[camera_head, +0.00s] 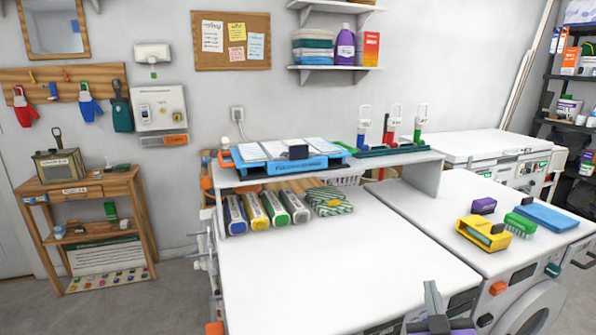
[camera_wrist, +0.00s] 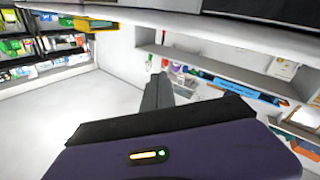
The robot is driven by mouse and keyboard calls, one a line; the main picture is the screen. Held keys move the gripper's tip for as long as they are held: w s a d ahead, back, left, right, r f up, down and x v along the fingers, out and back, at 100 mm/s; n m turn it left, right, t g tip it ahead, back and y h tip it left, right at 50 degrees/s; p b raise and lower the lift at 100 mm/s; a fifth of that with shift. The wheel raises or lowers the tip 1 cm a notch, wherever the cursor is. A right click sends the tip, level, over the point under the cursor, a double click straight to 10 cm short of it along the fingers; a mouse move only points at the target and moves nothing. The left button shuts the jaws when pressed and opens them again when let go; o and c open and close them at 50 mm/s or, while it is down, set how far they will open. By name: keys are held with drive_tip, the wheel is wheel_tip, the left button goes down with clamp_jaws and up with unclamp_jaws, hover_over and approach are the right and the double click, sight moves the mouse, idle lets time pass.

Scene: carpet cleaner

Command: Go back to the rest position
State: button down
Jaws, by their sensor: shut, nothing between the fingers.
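My gripper (camera_head: 434,304) shows at the bottom edge of the head view, in front of the white machine tops. Only its grey fingers and a bit of its dark and purple body are in that frame. In the wrist view my gripper (camera_wrist: 158,92) has its dark fingers shut, with nothing seen held. Its purple housing with a small lit indicator fills the lower part of that view.
A white worktop (camera_head: 330,265) lies clear before my gripper. Rolled items (camera_head: 258,210) lie under a raised shelf holding a blue tray (camera_head: 275,157). To the right, a yellow box (camera_head: 483,233), a green brush (camera_head: 521,225) and a blue cloth (camera_head: 547,217) lie on a machine.

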drive_tip(key=s+a+f+g+y, duration=0.1)
drive_tip(key=s+a+f, duration=0.1)
drive_tip(key=s, duration=1.3)
drive_tip(key=s+a+f+m+g+y, duration=0.1)
drive_tip(key=s+a+f, duration=0.1)
drive_tip(key=s, duration=1.3)
drive_tip(key=s+a+f+g+y, duration=0.1)
drive_tip(key=s+f, duration=0.3)
drive_tip(key=s, duration=1.1)
drive_tip(key=shift+s+a+f+g+y, duration=0.2)
drive_tip(key=shift+a+g+y, duration=0.3)
drive_tip(key=shift+a, duration=0.4)
